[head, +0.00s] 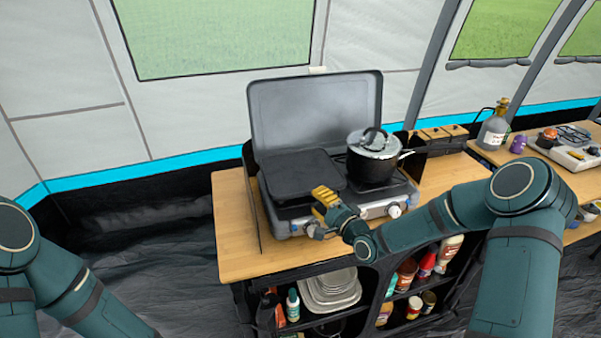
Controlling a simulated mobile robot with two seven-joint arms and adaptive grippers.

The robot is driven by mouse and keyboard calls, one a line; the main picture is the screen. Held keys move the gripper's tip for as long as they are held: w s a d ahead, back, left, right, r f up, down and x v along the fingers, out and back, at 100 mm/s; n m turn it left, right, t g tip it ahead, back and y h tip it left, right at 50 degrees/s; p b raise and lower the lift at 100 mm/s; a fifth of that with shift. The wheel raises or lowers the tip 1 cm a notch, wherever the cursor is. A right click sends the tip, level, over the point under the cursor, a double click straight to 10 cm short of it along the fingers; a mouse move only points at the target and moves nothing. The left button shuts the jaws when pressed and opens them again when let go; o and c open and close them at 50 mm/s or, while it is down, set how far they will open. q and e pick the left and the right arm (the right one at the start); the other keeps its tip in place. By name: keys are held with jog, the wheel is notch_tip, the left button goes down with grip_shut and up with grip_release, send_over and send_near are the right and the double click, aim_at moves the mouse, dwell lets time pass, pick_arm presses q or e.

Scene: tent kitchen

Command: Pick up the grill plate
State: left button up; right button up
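The grill plate (300,172) is a dark, flat, rounded square. It lies over the left side of the open camping stove (283,228). My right gripper (323,194), with yellow finger pads, is at the plate's front right edge, above the stove's front. It overlaps the plate's edge in the picture. I cannot tell whether it touches the plate or how far its fingers are apart. My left arm comes in at the lower left, and its gripper is out of the picture.
A black pot (373,168) with a steel lid stands on the stove's right side, close to the plate. The stove's raised lid (315,110) stands behind. The wooden table top (235,240) is clear at the left.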

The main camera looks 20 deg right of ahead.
aim_at(310, 193)
jog(key=x, duration=0.5)
jog(key=shift+w+a+r, duration=0.1)
jog(key=shift+a, duration=0.1)
grip_shut()
jog(key=shift+r, duration=0.2)
